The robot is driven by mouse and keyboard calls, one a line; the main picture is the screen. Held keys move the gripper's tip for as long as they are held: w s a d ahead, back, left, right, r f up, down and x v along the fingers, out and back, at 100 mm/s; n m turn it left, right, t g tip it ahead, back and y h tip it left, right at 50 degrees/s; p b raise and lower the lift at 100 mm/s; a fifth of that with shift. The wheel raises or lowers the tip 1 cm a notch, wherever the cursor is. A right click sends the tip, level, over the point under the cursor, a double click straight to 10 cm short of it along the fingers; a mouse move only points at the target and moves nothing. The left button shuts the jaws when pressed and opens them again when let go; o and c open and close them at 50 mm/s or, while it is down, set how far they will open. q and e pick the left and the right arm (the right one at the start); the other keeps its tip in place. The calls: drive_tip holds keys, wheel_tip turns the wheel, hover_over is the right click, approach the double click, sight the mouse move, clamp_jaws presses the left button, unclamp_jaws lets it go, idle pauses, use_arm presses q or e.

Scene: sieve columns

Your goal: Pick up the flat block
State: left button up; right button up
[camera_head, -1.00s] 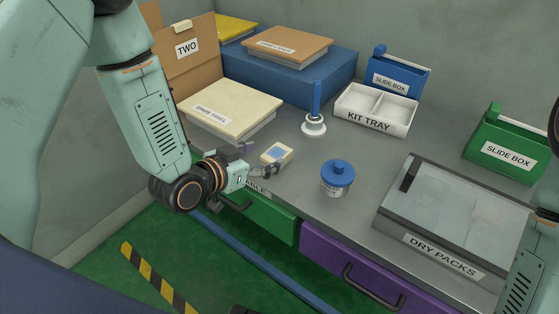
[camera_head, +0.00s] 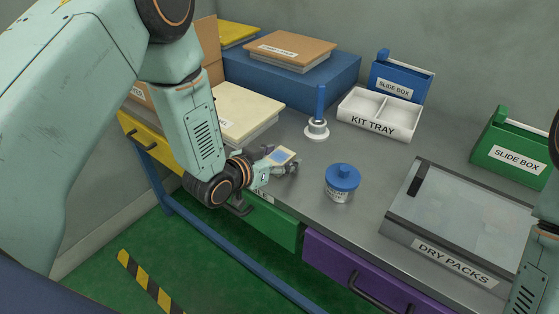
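The flat block (camera_head: 284,155) is a small cream piece with a blue patch on top. It lies on the grey bench near the front edge, left of the blue-lidded jar. My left gripper (camera_head: 281,160) reaches it from the left and front. Its fingers are spread, one on the far side and one on the near side of the block. The near part of the block is partly hidden by the gripper, and I cannot tell whether the fingers touch it. My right gripper is out of view; only part of my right arm shows at the right edge.
The blue-lidded jar (camera_head: 342,182) stands close to the right of the gripper. A white holder with a blue rod (camera_head: 318,128), the kit tray (camera_head: 380,113) and the cream-topped stack (camera_head: 240,110) are behind. The dry packs case (camera_head: 455,222) is at right. A green drawer (camera_head: 272,224) lies below.

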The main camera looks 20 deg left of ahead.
use_arm(q)
drive_tip(key=c, duration=1)
